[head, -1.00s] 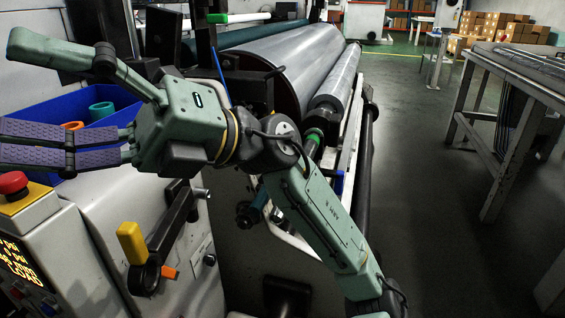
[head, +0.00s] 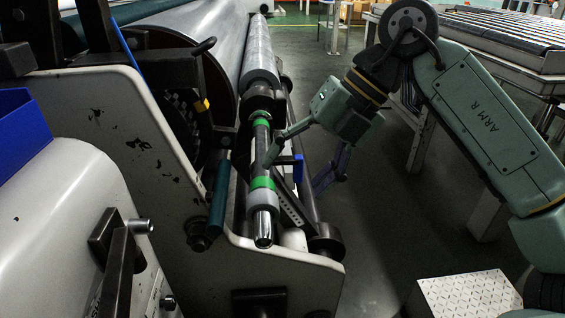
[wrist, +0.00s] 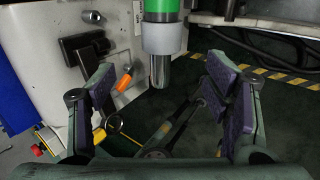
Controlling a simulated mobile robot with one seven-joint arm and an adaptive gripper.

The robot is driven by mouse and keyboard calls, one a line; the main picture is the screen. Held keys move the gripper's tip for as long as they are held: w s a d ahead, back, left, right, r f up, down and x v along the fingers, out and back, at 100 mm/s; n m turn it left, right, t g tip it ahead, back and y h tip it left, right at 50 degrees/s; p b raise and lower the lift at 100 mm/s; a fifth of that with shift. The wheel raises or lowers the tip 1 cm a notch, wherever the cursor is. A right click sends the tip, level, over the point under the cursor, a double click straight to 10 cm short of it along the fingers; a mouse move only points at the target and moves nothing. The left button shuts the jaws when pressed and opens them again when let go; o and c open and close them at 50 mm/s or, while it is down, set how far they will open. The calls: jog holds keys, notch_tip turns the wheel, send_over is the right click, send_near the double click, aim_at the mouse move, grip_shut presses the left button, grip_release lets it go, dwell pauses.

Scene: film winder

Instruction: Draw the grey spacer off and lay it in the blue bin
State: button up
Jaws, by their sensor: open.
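The grey spacer (head: 262,199) is a ring around the shaft near its free end, against a green band (head: 262,183); the shaft's bare metal tip (head: 263,230) sticks out beyond it. In the wrist view the spacer (wrist: 165,38) is at top centre, ahead of and between the open fingers.
A small blue part (head: 298,168) stands beside the shaft, close to my fingers. The machine's pale side frame (head: 120,130) lies between shaft and bin. A roller table (head: 500,40) stands behind my arm. A patterned white block (head: 468,303) is at the lower right.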

aim_at(272, 204)
jog(key=x, duration=1)
jog(key=shift+s+f+p, duration=0.1)
jog(key=shift+f+p, duration=0.2)
jog(key=shift+c, duration=0.5)
jog(key=c, duration=1.3)
